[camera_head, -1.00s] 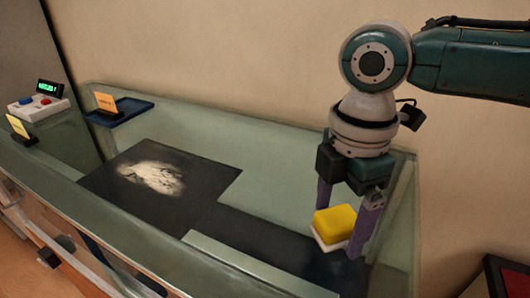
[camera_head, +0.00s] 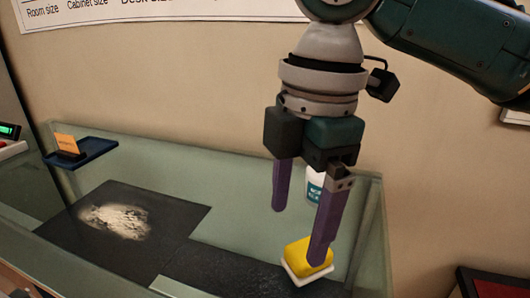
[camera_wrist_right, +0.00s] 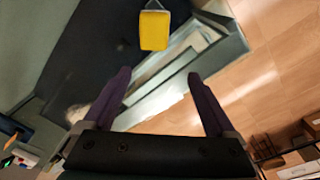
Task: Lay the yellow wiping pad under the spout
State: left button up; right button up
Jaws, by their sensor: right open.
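The yellow wiping pad (camera_head: 298,250) rests on a white base near the right end of the dark mat. In the right wrist view the pad (camera_wrist_right: 154,31) lies beyond the fingertips, a little left of centre. My right gripper (camera_head: 299,238) has purple fingers spread apart with nothing between them. One finger overlaps the right part of the pad in the head view; I cannot tell whether it touches. The open fingers also show in the right wrist view (camera_wrist_right: 160,73). My left gripper is not in view. I cannot make out a spout.
A white bottle (camera_head: 314,190) with a teal label stands partly hidden behind the right gripper. The dark mat (camera_head: 185,222) carries a pale powdery patch (camera_head: 118,221). A blue tray (camera_head: 93,148) with an orange card is at the back left. Glass walls (camera_head: 372,220) edge the case.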

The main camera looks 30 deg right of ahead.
jog(key=s+a+f, duration=0.1)
jog(key=a, duration=0.1)
jog(key=s+a+f+m+y, duration=0.1)
jog(key=a+f, duration=0.1)
jog(key=s+a+f+m, duration=0.1)
jog(key=s+a, duration=0.1)
jog(key=shift+f+t+y, duration=0.25)
jog(key=shift+t+y, duration=0.15)
jog(key=s+m, duration=0.1)
jog(key=s+f+m+t, duration=0.1)
jog(key=m, duration=0.1)
jog(key=s+a+f+m, duration=0.1)
jog(key=shift+s+m+y, duration=0.2)
jog(key=shift+m+y, duration=0.2)
jog(key=s+d+m+h, duration=0.1)
jog(key=s+d+m, duration=0.1)
jog(key=s+d+f+m+h, duration=0.1)
jog(key=s+d+m, duration=0.2)
jog(key=s+d+m+t+h, duration=0.1)
jog(key=s+d+m, duration=0.1)
jog(key=shift+s+d+f+m, duration=0.15)
jog(key=shift+d+f+m, duration=0.15)
jog(key=shift+m, duration=0.1)
